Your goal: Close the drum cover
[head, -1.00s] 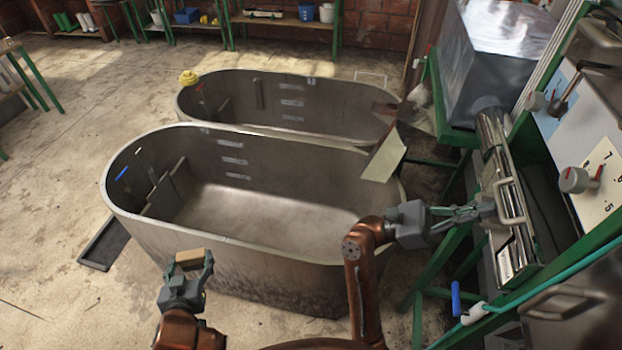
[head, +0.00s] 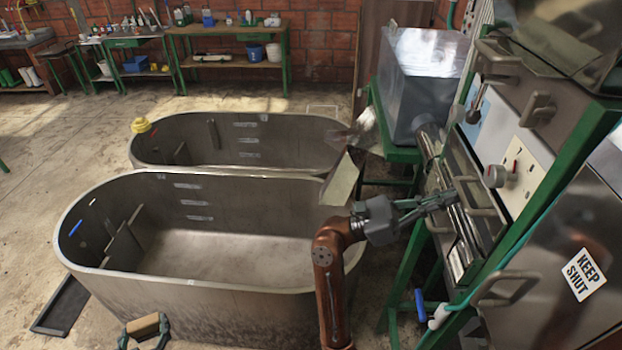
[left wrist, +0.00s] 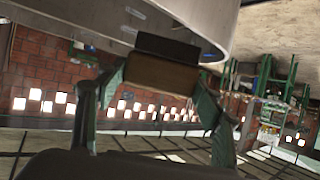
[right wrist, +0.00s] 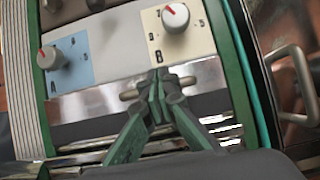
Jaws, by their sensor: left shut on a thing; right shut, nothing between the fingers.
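A long shiny metal piece with a bar handle, which looks like the drum cover (head: 462,237), sits on the front of the green-framed machine at the right. A dark gap shows between it and the control panel. My right gripper (head: 450,199) is shut and empty, with its tips at the bar handle; whether they touch it I cannot tell. In the right wrist view the shut tips (right wrist: 157,80) overlap the short handle below the knobs. My left gripper (head: 143,326) is shut on a brown block (left wrist: 160,78), low in front of the near tub.
Two oval metal tubs, near (head: 165,285) and far (head: 300,122), stand left of the machine. A panel with knobs (head: 510,172) sits above the cover. A "KEEP SHUT" sign (head: 583,274) is on a metal door at right. Open floor lies at the left.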

